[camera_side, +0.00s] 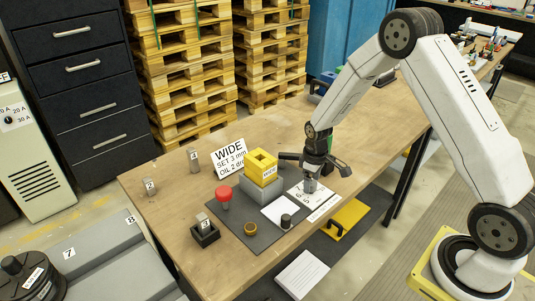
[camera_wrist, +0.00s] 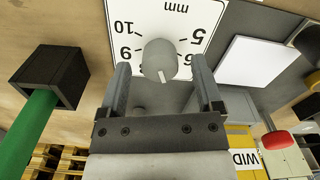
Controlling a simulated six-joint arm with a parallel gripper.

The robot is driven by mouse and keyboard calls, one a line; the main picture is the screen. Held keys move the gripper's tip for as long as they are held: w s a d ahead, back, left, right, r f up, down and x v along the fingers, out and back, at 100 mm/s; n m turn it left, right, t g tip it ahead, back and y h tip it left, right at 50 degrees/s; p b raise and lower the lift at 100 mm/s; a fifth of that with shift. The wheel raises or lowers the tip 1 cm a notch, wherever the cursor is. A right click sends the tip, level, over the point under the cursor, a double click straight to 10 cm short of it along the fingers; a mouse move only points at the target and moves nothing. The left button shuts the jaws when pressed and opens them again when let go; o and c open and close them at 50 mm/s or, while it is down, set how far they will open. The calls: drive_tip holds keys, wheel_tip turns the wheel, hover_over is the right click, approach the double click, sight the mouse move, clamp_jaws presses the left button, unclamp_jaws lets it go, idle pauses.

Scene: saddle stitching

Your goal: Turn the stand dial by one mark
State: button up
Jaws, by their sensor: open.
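The stand dial is a grey round knob (camera_wrist: 157,58) with a short white pointer line, on a white plate (camera_wrist: 165,18) printed with numbers and "mm". In the wrist view the knob sits between the two fingers of my open gripper (camera_wrist: 160,68), with a gap visible on the left. The pointer points toward the gripper's palm; the mark it meets is hidden. In the side view my gripper (camera_side: 311,178) points down over the knob, and the dial plate (camera_side: 322,207) lies on the table beneath it.
The yellow block marked WIDE (camera_side: 262,168) on a grey base and the sign (camera_side: 229,160) reading "WIDE, SET 3 mm, OIL 2" stand to the left. A red-topped post (camera_side: 224,193) and a white pad (camera_side: 278,212) are nearby. A green rod (camera_wrist: 32,130) stands in a black holder (camera_wrist: 68,72).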

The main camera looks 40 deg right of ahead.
drive_tip(key=shift+f, duration=0.1)
drive_tip(key=shift+c, duration=0.3)
clamp_jaws()
drive_tip(key=shift+m, duration=0.5)
drive_tip(key=m, duration=0.3)
drive_tip(key=shift+m, duration=2.4)
drive_tip(key=shift+o, duration=0.3)
unclamp_jaws()
